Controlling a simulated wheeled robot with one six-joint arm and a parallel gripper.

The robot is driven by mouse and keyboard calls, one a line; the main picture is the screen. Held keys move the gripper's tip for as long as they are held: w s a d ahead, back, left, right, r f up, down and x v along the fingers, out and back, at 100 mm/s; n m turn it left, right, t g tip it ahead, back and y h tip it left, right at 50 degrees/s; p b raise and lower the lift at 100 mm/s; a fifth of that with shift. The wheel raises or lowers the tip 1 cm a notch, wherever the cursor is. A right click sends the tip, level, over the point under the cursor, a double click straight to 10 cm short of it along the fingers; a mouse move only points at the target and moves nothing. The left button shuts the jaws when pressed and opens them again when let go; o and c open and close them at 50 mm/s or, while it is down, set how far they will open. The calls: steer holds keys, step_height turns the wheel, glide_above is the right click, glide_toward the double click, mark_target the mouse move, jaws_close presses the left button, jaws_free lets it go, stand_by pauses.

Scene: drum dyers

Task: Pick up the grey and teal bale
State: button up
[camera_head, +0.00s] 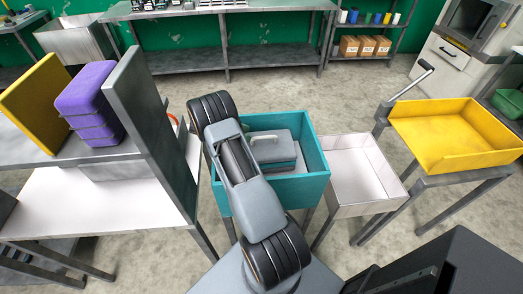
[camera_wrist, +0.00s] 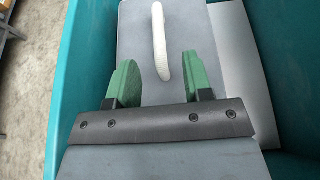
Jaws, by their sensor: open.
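The grey and teal bale (camera_head: 274,148) lies in a teal bin (camera_head: 305,190) in the head view, with a pale handle on its grey top. In the wrist view the bale's grey top (camera_wrist: 190,45) fills the middle, and its white handle (camera_wrist: 159,40) stands just ahead of my gripper (camera_wrist: 162,84). The two green fingers are apart, with nothing between them but the bale's top seen below. The handle's near end lies roughly in line with the gap. I cannot tell the height between fingertips and bale. My arm hides the bin's left part in the head view.
Teal bin walls (camera_wrist: 42,110) rise on both sides of my gripper. A white tray (camera_head: 345,200) and a yellow tray (camera_head: 440,165) stand to the right. On the left, a grey upright panel (camera_head: 150,120) stands beside a purple bale (camera_head: 88,100) and a yellow panel (camera_head: 38,100).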

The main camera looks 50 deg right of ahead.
mark_target(261, 137)
steer(key=p+x, duration=0.1)
steer(key=x, duration=0.6)
steer(key=shift+d+f+p, duration=0.1)
steer(key=shift+f+p, duration=0.05)
steer(key=shift+p, duration=0.2)
jaws_close()
stand_by(1.0)
steer(key=shift+w, duration=0.15)
